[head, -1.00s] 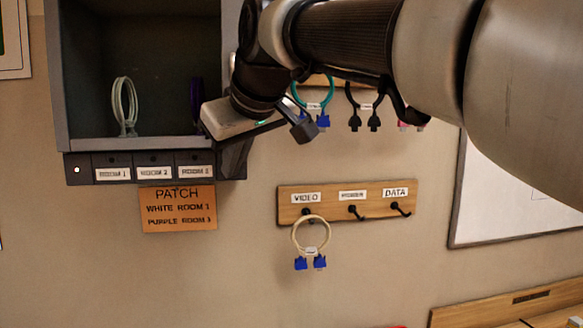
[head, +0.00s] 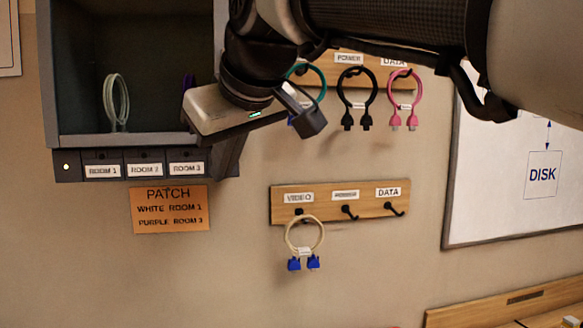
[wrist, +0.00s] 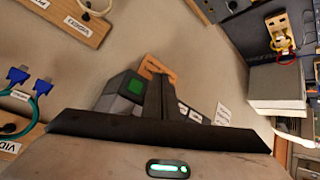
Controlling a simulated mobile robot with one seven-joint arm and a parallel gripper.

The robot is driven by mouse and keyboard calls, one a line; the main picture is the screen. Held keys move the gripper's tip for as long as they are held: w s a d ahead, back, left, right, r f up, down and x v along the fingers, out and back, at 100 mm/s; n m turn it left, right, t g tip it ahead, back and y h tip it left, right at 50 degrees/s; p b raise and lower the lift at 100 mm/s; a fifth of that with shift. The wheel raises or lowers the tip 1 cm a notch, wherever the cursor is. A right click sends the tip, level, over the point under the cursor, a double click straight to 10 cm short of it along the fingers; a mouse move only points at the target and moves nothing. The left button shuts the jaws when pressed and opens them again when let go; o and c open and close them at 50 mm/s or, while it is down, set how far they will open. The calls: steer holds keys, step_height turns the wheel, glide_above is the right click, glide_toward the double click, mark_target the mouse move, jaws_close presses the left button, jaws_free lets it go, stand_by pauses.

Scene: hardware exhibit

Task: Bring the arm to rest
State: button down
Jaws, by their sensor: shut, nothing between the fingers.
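My gripper (head: 226,172) is shut and empty, with its dark fingers pointing down beside the right end of the cabinet's labelled front strip. The fingers also show in the wrist view (wrist: 155,85), in front of the wall. My arm reaches in from the upper right and covers part of the upper hook board and the cabinet's right side. In the head view I cannot tell whether the fingers touch the strip.
The grey cabinet (head: 48,100) holds a white cable (head: 117,102) and a partly hidden purple cable (head: 188,88). An orange patch sign (head: 170,209) is below. The lower board (head: 340,202) carries a cream cable (head: 292,240). Black (head: 342,100) and pink (head: 391,88) cables hang above.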

steer(key=shift+s, duration=0.15)
steer(key=s+d+f+m+h, duration=0.1)
steer(key=s+d+f+m, duration=0.2)
steer(key=d+f, duration=0.5)
steer(key=s+d+f+m+g+h, duration=0.1)
steer(key=s+d+f+m+h, duration=0.1)
steer(key=s+d+f, duration=0.4)
steer(key=s+d+f+m+g+h, duration=0.1)
steer(key=s+d+f+m, duration=0.4)
steer(key=d+f, duration=0.7)
step_height(320, 180, down, 3)
steer(key=shift+s+r+h+p, duration=0.1)
steer(key=shift+s+h+p, duration=0.15)
steer(key=shift+h, duration=0.25)
steer(key=shift+d, duration=0.1)
stand_by(1.1)
